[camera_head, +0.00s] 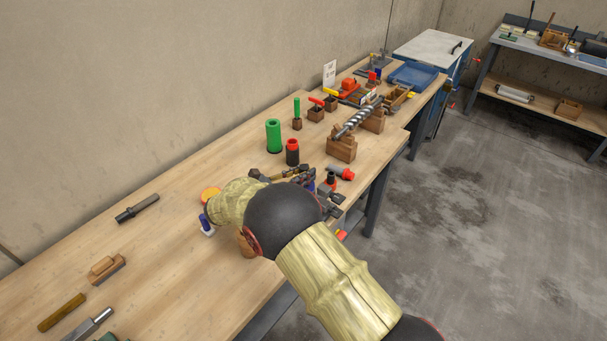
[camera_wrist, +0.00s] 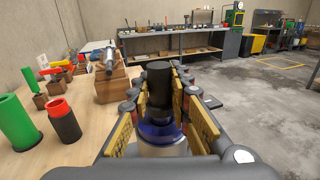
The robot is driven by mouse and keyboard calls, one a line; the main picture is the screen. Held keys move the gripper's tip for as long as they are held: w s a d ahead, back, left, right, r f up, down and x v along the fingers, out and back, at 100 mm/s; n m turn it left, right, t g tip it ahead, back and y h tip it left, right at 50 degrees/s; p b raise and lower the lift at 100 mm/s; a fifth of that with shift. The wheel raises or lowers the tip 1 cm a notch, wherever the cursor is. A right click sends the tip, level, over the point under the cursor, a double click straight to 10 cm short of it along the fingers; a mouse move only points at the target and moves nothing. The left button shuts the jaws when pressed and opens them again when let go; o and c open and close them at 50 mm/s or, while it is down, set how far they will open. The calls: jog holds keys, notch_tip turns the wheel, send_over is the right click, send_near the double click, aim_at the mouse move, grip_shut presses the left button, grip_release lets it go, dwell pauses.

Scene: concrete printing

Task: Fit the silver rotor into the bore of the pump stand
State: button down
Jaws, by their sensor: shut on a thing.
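A silver screw-shaped bar, seemingly the rotor (camera_head: 357,122), lies across wooden blocks (camera_head: 341,150). In the wrist view its end (camera_wrist: 109,57) shows on a block ahead and left of my gripper (camera_wrist: 158,98). My gripper is shut on a piece with a black cylindrical top (camera_wrist: 159,82), a blue collar and a silvery lower part. In the head view my arm largely hides the gripper. An upright green cylinder (camera_head: 274,136) and a black cylinder with a red top (camera_head: 292,153) stand left of it. I cannot tell which thing is the pump stand; no bore shows clearly.
Red- and green-handled tools stand in small wooden blocks (camera_head: 316,114) near the wall. A red-ended piece (camera_head: 341,172) lies near the bench's right edge. A blue tray (camera_head: 412,75) is farther back. The bench (camera_head: 165,240) is mostly clear at near left.

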jog(key=shift+m+g+h+b, duration=0.3)
jog(key=shift+m+g+h, duration=0.8)
jog(key=shift+m+g, duration=0.85)
jog(key=shift+n+g, duration=0.35)
jog(key=c, duration=1.6)
grip_release()
jog(key=shift+o, duration=0.2)
jog(key=shift+f, duration=0.15)
